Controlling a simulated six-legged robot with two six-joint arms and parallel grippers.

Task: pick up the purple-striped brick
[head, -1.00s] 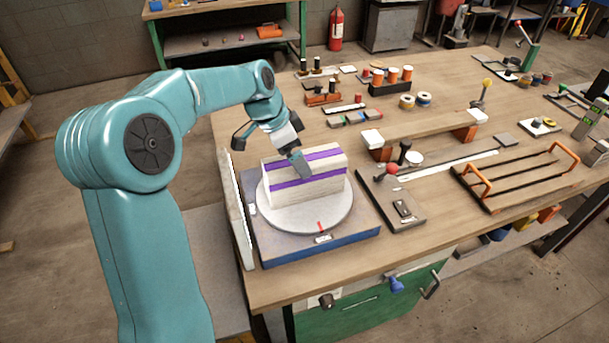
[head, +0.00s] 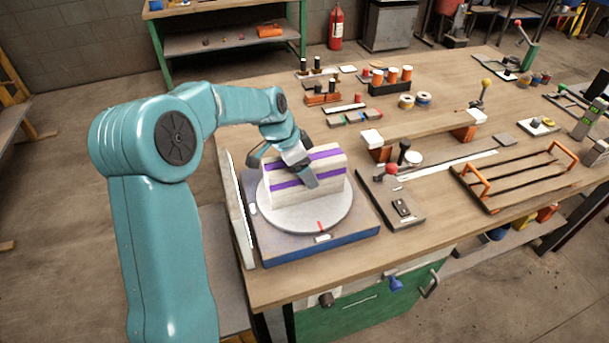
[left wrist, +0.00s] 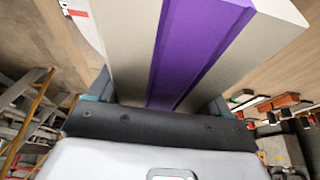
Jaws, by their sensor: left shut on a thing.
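The purple-striped brick (head: 330,182) is pale, with purple bands along it, and sits on the round grey turntable (head: 300,218) in the head view. My left gripper (head: 308,177) reaches down over the brick and is shut on it, one finger showing against the near face. In the left wrist view the brick (left wrist: 130,45) fills the top middle between the two fingers, with a purple band running toward the palm. My right gripper is not in view.
The turntable's blue-edged base (head: 330,250) stands at the table's near left corner, with an upright pale panel (head: 238,210) on its left. A plate with a red-knobbed lever (head: 391,169) is close on the right. An orange-handled rack (head: 515,178) lies farther right.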

